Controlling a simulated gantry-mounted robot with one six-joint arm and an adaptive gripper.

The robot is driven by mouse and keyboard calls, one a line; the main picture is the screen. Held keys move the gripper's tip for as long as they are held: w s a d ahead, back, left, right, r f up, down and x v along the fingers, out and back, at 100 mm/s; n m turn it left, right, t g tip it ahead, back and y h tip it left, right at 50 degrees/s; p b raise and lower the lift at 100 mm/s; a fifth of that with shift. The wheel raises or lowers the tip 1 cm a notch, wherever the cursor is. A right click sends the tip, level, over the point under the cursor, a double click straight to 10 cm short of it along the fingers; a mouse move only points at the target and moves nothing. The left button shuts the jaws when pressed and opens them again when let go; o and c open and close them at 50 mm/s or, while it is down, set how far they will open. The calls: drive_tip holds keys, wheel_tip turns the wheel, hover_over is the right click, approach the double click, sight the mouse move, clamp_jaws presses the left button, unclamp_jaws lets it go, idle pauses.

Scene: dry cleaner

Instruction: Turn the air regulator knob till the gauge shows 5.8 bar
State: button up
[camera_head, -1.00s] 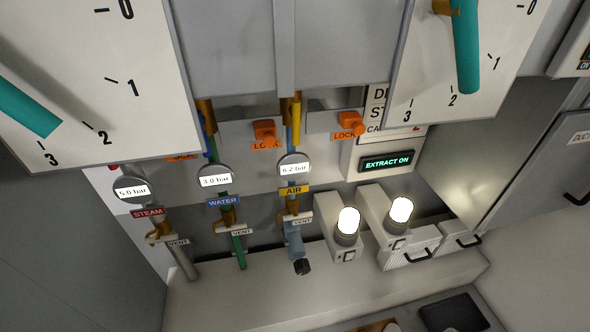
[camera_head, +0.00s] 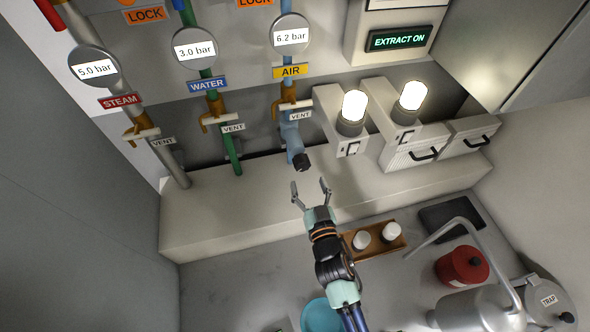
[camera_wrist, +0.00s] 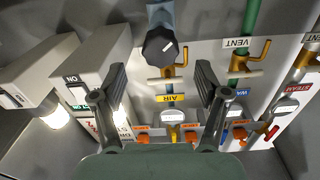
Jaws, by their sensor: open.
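The air regulator knob (camera_head: 301,162) is a black knob at the lower end of the blue air pipe (camera_head: 294,140). The air gauge (camera_head: 290,36) above it reads 6.2 bar, over a yellow AIR label (camera_head: 290,71). My gripper (camera_head: 310,190) is open and empty, just below and in front of the knob, apart from it, with its fingers pointing up at it. In the wrist view the knob (camera_wrist: 160,47), with a white mark on its face, shows ahead between my open fingers (camera_wrist: 160,85).
The water gauge (camera_head: 195,49) reads 3.0 bar and the steam gauge (camera_head: 94,67) 5.0 bar. Lit lamps on boxes (camera_head: 352,112) stand right of the air pipe. A wooden tray (camera_head: 376,240), a red can (camera_head: 461,266) and a metal vessel (camera_head: 470,309) are at lower right.

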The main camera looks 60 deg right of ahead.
sight(303, 168)
drive_tip(key=p+x, duration=0.1)
drive_tip(key=x, duration=0.6)
drive_tip(key=shift+w+d+r, duration=0.2)
drive_tip(key=shift+w+d, duration=0.05)
drive_tip(key=shift+d, duration=0.1)
drive_tip(key=shift+c, duration=0.3)
drive_tip(key=c, duration=1.1)
